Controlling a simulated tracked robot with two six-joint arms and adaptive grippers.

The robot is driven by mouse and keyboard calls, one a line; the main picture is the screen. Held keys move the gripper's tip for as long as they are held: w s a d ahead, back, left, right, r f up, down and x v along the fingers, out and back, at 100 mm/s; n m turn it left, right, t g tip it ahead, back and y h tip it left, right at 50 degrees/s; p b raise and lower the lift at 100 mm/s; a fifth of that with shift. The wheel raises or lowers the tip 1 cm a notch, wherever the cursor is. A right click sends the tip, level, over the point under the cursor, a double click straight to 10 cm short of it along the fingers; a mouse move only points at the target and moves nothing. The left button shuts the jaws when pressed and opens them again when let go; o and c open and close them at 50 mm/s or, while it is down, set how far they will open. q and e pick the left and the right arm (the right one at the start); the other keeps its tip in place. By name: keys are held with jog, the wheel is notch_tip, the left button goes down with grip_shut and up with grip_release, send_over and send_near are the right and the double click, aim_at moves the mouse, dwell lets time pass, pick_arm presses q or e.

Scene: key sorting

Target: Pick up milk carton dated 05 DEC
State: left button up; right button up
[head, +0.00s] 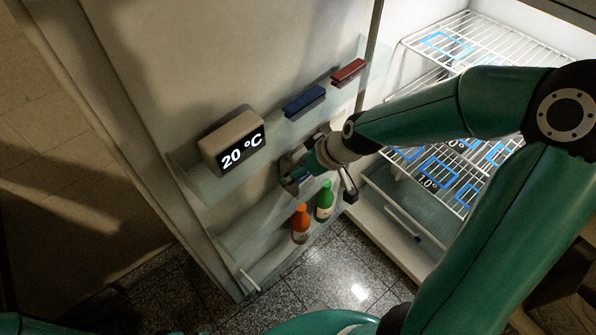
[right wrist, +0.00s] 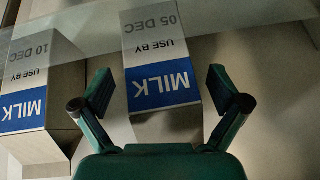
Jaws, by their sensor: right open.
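The milk carton dated 05 DEC (right wrist: 155,50) shows upside down in the right wrist view, with a grey date face and a blue MILK band. My right gripper (right wrist: 160,88) is open, with one finger on each side of the carton's near end. A second milk carton, dated 10 DEC (right wrist: 28,85), is to the left of the left finger. In the head view my right gripper (head: 300,170) is at the fridge door shelves, and the arm and gripper mostly hide the cartons. My left gripper is not in view.
A 20 °C display box (head: 233,142), a blue item (head: 305,100) and a red item (head: 348,71) sit along the upper door shelf. An orange bottle (head: 301,223) and a green bottle (head: 324,201) stand low in the door. Wire fridge racks (head: 500,45) are at right.

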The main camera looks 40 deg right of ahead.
jog(key=shift+c, duration=0.2)
jog(key=c, duration=1.8)
